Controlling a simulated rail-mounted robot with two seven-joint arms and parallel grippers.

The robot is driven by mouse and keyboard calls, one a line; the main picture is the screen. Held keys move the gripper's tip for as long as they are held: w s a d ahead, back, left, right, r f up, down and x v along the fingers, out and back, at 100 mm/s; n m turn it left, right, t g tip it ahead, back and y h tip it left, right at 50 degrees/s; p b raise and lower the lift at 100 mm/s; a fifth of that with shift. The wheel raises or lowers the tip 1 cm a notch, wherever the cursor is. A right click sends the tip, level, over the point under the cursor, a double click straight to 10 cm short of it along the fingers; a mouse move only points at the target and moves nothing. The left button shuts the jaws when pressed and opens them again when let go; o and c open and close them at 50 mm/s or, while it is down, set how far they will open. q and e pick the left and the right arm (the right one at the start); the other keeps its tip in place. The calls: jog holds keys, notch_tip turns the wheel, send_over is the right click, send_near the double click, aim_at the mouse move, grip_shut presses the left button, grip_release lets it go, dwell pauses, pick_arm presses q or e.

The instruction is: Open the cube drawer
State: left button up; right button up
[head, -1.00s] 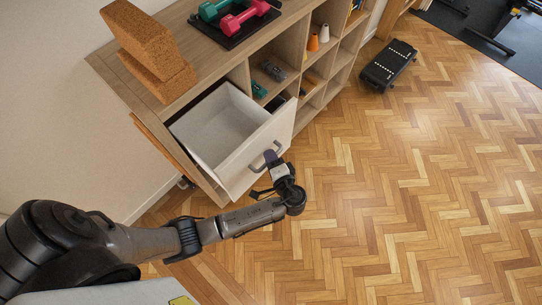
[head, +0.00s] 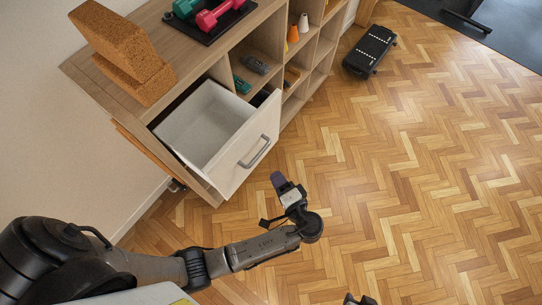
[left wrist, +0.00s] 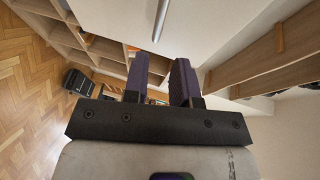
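The white cube drawer (head: 205,125) is pulled well out of the wooden cube shelf, and its inside looks empty. Its grey bar handle (head: 254,152) is on the front panel and also shows at the top of the left wrist view (left wrist: 160,20). My left gripper (head: 278,180) is in front of the drawer, apart from the handle. In the left wrist view its two purple fingers (left wrist: 160,78) stand apart with nothing between them. A small dark piece at the bottom edge of the head view looks like my right gripper (head: 358,299); its fingers are not clear.
The cube shelf (head: 150,103) carries cork blocks (head: 122,50) and dumbbells (head: 215,14) on a black tray. Other cubes hold small items. The floor right of the drawer is clear.

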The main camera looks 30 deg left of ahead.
pick_arm(q)
jog(key=shift+v, duration=1.05)
